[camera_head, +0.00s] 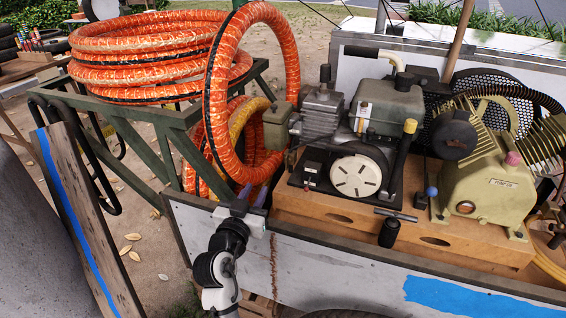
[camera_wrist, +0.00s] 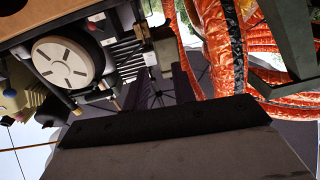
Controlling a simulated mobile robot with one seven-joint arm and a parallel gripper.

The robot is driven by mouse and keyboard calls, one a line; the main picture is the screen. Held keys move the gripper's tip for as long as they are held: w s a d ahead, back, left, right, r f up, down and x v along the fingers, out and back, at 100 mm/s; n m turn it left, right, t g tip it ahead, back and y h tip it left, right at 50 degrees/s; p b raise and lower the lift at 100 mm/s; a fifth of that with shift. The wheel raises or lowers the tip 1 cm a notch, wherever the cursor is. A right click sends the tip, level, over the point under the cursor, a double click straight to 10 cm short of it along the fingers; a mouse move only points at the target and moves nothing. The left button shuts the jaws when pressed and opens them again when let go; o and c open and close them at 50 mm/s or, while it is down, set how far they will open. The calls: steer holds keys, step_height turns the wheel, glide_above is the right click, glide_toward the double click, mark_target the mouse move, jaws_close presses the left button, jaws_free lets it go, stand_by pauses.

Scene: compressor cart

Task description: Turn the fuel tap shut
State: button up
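The engine's grey-green tank (camera_head: 390,102) stands on top of the engine, with a small pale fitting (camera_head: 362,114) on its left face. I cannot tell whether that fitting is the fuel tap, and no tap shows clearly elsewhere. The engine's white round cover (camera_head: 356,176) faces front; it also shows at the upper left of the wrist view (camera_wrist: 67,63). My gripper (camera_head: 246,218) is at the cart's near wall, below and left of the engine and apart from it. Nothing held is visible.
Orange hose coils (camera_head: 150,45) lie on a green rack (camera_head: 150,112) left of the engine, and one loop hangs close behind my gripper. The cart's near wall (camera_head: 330,268) is in front. A black upright lever (camera_head: 402,150) and a yellowish pump (camera_head: 490,180) stand right.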

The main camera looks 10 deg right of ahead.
mark_target(286, 163)
steer(key=shift+m+g+h, duration=0.3)
steer(key=shift+g+h, duration=0.1)
steer(key=shift+g, duration=0.1)
steer(key=p+x, duration=0.1)
steer(key=x, duration=0.4)
steer(key=s+d+f+p+x, duration=0.1)
steer(key=x, duration=0.3)
steer(key=d+p+x, duration=0.1)
steer(key=x, duration=0.4)
steer(key=shift+w+d+f+p, duration=0.1)
steer(key=shift+d+f+p, duration=0.05)
steer(key=shift+p, duration=0.2)
steer(key=shift+c, duration=0.5)
jaws_close()
